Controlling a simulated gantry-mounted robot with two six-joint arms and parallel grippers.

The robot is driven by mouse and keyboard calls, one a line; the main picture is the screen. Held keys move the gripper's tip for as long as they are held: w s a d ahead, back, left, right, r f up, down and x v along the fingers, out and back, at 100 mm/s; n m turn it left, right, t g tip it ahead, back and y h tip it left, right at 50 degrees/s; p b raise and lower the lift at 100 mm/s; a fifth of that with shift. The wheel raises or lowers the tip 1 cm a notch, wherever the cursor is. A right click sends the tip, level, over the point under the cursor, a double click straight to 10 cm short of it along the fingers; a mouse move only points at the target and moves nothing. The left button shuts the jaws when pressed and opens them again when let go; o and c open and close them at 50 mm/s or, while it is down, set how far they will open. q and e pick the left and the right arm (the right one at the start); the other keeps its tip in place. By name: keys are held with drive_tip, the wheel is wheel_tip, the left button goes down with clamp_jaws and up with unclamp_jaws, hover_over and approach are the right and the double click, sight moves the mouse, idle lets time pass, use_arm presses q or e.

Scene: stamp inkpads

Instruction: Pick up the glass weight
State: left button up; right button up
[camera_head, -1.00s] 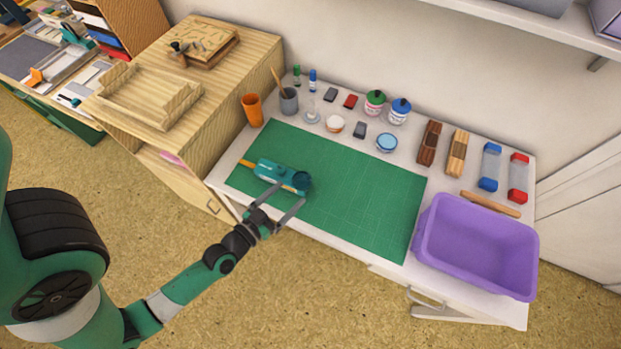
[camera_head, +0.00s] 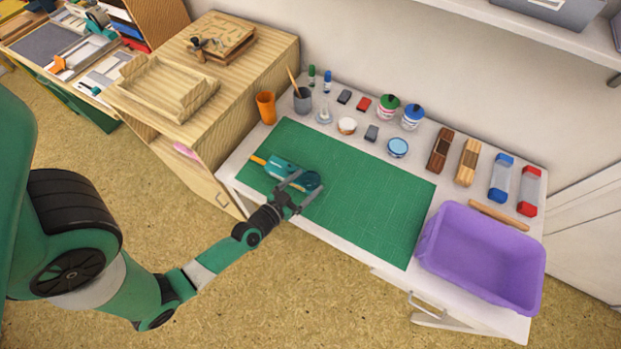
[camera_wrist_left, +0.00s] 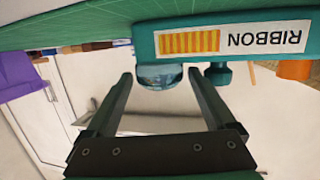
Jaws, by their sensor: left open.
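A dark, glassy round piece, seemingly the glass weight (camera_head: 311,181), sits at the right end of a teal ribbon tool (camera_head: 282,169) on the green mat. In the left wrist view the glass weight (camera_wrist_left: 160,77) shows as a shiny dome in front of the teal body labelled RIBBON (camera_wrist_left: 225,42). That view is upside down. My left gripper (camera_head: 305,186) is open, its fingers pointing at the glass weight. In the wrist view the dome appears between the fingertips (camera_wrist_left: 160,78); whether they touch it I cannot tell. My right gripper is out of view.
The green mat (camera_head: 370,205) is mostly bare right of the tool. A purple bin (camera_head: 480,255) stands at the right front. An orange cup (camera_head: 265,107), grey cup (camera_head: 302,99) and several jars and blocks line the back. A wooden cabinet (camera_head: 245,95) borders the left.

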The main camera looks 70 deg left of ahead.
sight(311, 178)
use_arm(q)
drive_tip(key=x, duration=0.2)
drive_tip(key=shift+w+a, duration=0.15)
drive_tip(key=shift+w, duration=0.1)
clamp_jaws()
wheel_tip(311, 178, up, 10)
drive_tip(key=p, duration=1)
drive_tip(key=shift+r, duration=0.1)
